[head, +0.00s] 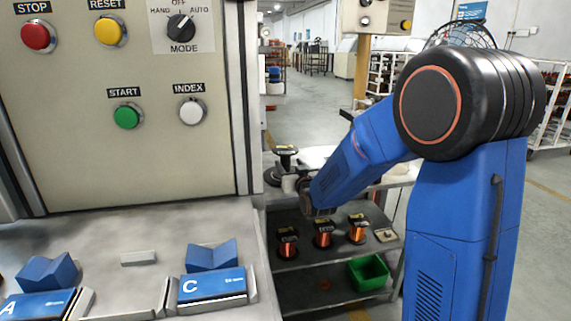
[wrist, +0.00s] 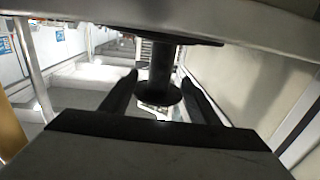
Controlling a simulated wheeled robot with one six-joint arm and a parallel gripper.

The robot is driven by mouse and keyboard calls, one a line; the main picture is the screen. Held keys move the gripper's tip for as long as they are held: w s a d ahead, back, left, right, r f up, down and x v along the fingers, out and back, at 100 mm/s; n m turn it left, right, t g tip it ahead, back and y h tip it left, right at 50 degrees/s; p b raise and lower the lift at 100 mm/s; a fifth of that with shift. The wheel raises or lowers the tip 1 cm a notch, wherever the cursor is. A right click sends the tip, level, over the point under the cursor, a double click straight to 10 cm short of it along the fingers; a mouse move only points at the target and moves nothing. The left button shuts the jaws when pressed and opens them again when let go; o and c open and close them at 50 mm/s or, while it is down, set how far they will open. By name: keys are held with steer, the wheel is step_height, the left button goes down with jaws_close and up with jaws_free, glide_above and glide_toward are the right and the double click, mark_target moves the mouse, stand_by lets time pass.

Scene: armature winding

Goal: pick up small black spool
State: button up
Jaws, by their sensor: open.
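The small black spool (wrist: 160,70) stands out in the wrist view, with a slim core between a wide flange and a smaller round flange. My gripper (wrist: 158,78) is open. Its two dark fingers lie on either side of the spool core, with visible gaps on both sides. In the head view the fingers are mostly hidden by my wrist, so their exact depth around the spool cannot be told.
Copper-wound spools (head: 322,236) stand on the shelf below my wrist, with a green bin (head: 367,272) lower down. A control panel (head: 130,150) rises on the left. A bench (head: 120,285) below it carries blue V-shaped holders, including one marked C (head: 212,284).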

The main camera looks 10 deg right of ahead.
mark_target(287, 161)
steer(key=w, duration=0.5)
steer(key=shift+w+a, duration=0.2)
steer(key=shift+w, duration=0.15)
steer(key=c, duration=1.2)
steer(key=shift+c, duration=0.2)
steer(key=shift+r, duration=0.1)
